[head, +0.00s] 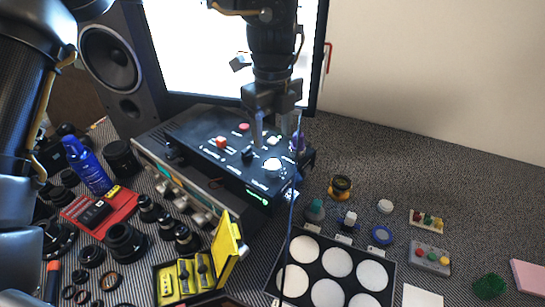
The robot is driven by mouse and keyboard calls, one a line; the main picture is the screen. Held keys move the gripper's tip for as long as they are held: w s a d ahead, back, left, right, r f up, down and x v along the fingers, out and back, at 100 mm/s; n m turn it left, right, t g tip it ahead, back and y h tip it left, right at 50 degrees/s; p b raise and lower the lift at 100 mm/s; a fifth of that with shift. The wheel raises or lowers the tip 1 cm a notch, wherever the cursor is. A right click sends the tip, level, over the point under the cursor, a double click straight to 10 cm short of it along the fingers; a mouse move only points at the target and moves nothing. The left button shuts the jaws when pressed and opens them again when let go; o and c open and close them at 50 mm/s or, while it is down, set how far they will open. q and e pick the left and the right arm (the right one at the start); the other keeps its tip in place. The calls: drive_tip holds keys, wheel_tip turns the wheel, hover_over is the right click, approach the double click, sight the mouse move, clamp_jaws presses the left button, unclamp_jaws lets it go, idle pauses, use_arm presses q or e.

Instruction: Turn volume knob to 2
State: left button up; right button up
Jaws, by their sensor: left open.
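A black control box (205,163) stands in front of the monitor, with white markings, red buttons and a small green display (257,197) on its front edge. A dark knob (248,154) and a bright white round piece (271,168) sit on its top panel. I cannot read the labels or tell for certain which is the volume knob. My left gripper (277,138) points down over the right part of the panel, its fingers open and apart. It looks empty, and I cannot tell how high it is above the knob. My right gripper is not in view.
A speaker (112,58) and a bright monitor (210,45) stand behind. Lenses, a blue bottle (86,165), a red tray (118,200) and a yellow case (230,252) crowd the left front. A tray of white discs (312,237) and small parts lie to the right.

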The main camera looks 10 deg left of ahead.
sight(272, 163)
use_arm(q)
wheel_tip(272, 163, down, 7)
drive_tip(key=shift+f+p, duration=0.1)
drive_tip(key=shift+p, duration=0.3)
drive_tip(key=shift+f, duration=0.6)
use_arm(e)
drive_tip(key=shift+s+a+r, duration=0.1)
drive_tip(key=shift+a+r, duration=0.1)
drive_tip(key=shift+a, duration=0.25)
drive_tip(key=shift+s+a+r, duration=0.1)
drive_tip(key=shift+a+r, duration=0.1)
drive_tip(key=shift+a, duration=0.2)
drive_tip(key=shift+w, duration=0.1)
use_arm(q)
drive_tip(key=c, duration=0.9)
drive_tip(key=shift+c, duration=0.5)
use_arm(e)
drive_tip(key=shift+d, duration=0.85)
